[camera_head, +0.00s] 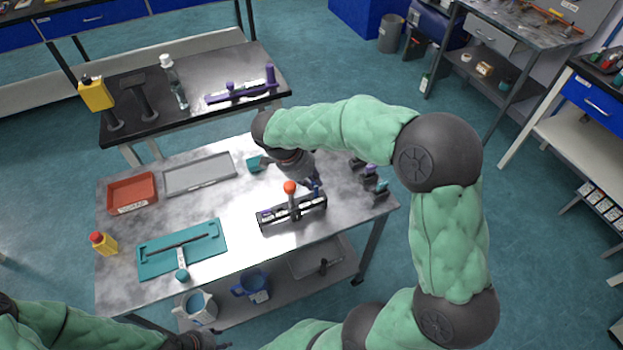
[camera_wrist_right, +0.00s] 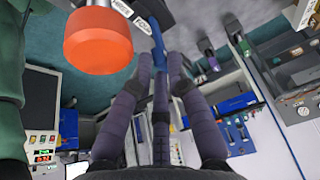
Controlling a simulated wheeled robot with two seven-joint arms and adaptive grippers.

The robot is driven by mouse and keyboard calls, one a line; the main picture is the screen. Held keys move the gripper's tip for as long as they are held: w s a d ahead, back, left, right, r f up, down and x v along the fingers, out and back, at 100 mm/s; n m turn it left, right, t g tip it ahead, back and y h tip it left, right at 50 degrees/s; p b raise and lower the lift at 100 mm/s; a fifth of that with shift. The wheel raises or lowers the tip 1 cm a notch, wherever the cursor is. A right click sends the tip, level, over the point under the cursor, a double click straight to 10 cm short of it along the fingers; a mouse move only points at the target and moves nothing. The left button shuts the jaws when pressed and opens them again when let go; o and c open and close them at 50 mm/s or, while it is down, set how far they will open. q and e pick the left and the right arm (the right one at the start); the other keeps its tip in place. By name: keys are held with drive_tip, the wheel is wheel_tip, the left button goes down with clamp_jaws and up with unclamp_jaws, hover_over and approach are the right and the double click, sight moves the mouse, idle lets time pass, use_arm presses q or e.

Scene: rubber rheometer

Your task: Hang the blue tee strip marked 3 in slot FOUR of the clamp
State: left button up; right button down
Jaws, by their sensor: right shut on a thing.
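The clamp (camera_head: 291,212) is a dark bar with white labels and an orange-red knob (camera_head: 290,187), on the front right of the grey table. In the right wrist view, the knob (camera_wrist_right: 97,40) is large at the upper left, and labels reading THREE and FOUR show beside it. My right gripper (camera_head: 311,182) is at the clamp's right half, shut on a blue strip (camera_wrist_right: 159,65). The strip's far end is close to the FOUR label; whether it sits in the slot is hidden. Its number is not visible. My left gripper (camera_head: 208,342) is at the bottom edge, its fingers unclear.
Dark holders with purple and teal pieces (camera_head: 370,172) stand right of the clamp. A teal cup (camera_head: 256,163) stands behind the clamp.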

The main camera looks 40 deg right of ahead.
drive_tip(key=shift+f+b, duration=1.1)
drive_tip(key=shift+f, duration=0.25)
drive_tip(key=c, duration=1.1)
unclamp_jaws()
drive_tip(key=shift+c, duration=0.2)
drive_tip(key=shift+r, duration=0.15)
wheel_tip(320, 180, up, 6)
drive_tip(key=p, duration=0.3)
